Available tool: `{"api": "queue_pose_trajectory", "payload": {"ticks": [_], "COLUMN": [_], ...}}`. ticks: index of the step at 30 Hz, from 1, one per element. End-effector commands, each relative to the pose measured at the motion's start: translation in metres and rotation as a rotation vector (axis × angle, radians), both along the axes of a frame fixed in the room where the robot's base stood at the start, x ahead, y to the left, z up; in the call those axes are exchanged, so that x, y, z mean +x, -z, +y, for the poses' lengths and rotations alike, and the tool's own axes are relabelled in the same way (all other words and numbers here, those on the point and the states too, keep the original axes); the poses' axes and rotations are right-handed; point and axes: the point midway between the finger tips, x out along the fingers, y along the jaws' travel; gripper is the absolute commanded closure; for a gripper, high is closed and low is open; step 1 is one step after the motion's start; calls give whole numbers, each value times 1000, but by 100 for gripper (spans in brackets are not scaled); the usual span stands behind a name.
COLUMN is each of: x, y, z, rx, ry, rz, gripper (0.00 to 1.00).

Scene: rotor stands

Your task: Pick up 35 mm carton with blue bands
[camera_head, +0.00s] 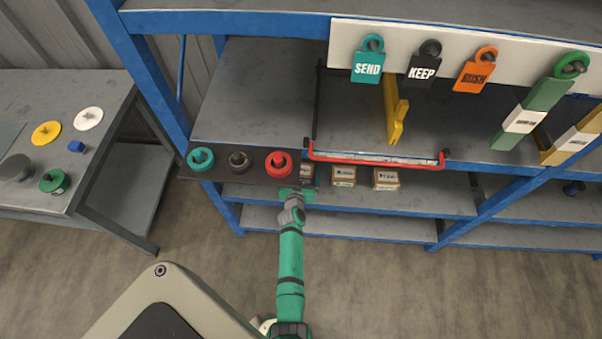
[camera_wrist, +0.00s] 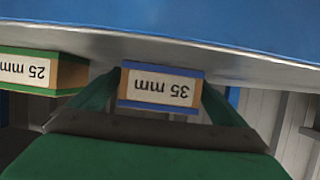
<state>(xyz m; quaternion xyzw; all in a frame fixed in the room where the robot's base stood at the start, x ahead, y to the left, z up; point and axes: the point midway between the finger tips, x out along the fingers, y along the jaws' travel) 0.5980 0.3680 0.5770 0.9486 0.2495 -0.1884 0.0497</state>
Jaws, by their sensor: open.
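The 35 mm carton with blue bands (camera_wrist: 160,88) shows in the wrist view, its white label upside down. My gripper (camera_wrist: 161,80) is open, with one finger on each side of the carton. The left finger is very close to it; I cannot tell whether either finger touches. In the head view my gripper (camera_head: 298,194) is at the front edge of a lower shelf. A carton (camera_head: 307,171) there is mostly hidden behind the gripper and the rack, its label unreadable.
A 25 mm carton with green bands (camera_wrist: 42,72) stands beside it in the wrist view. In the head view two more cartons, one (camera_head: 343,176) and another (camera_head: 386,179), stand to the right. A dark rack (camera_head: 215,178) with rings and a red bar (camera_head: 375,160) lie just above.

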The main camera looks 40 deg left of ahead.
Motion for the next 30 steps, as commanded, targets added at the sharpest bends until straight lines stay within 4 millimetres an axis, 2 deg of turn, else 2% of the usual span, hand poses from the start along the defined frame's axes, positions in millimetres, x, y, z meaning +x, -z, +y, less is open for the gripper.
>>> {"api": "queue_pose_trajectory", "payload": {"ticks": [2, 3, 9, 22, 30], "x": [0, 0, 0, 1, 1], "y": [0, 0, 0, -5, -31], "z": [0, 0, 0, -1, -1], "rx": [0, 0, 0, 2, 4], "ry": [0, 0, 0, 2, 2], "rz": [0, 0, 0, -3, -2], "gripper": [4, 9, 54, 53, 53]}}
